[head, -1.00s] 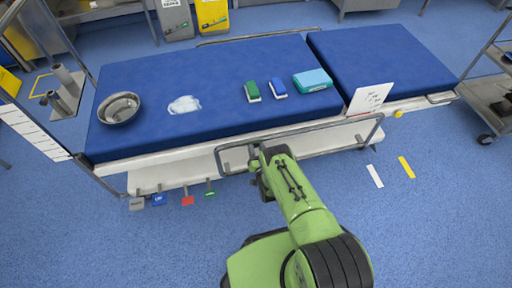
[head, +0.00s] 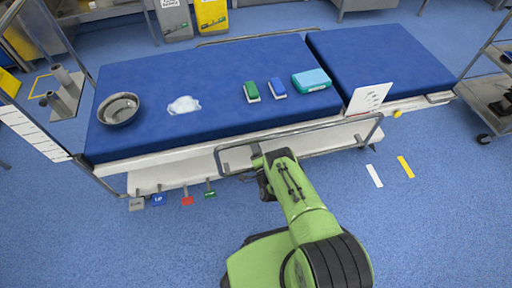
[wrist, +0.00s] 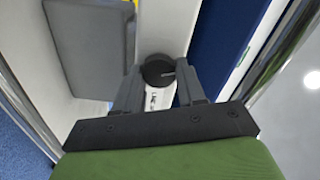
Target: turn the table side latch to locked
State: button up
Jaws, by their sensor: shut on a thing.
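In the wrist view the table side latch is a round black knob (wrist: 157,69) with a light mark on its face. It sits on the white side of the table, beside a small white label (wrist: 160,101) whose print is partly covered. My gripper (wrist: 160,84) has its two grey fingers on either side of the knob and is shut on it. In the head view my gripper (head: 260,170) is at the table's near side, by the left part of the side rail. It hides the latch there.
A metal side rail (head: 310,127) runs along the near edge of the blue operating table (head: 215,75). A grey panel (wrist: 92,45) stands left of the knob in the wrist view. Coloured pedals (head: 187,201) are at lower left. The floor at right is mostly clear.

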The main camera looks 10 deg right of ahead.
jog(key=shift+m, duration=1.9)
jog(key=shift+f, duration=0.1)
jog(key=o, duration=1.1)
jog(key=shift+c, duration=0.2)
jog(key=shift+s+f, duration=0.1)
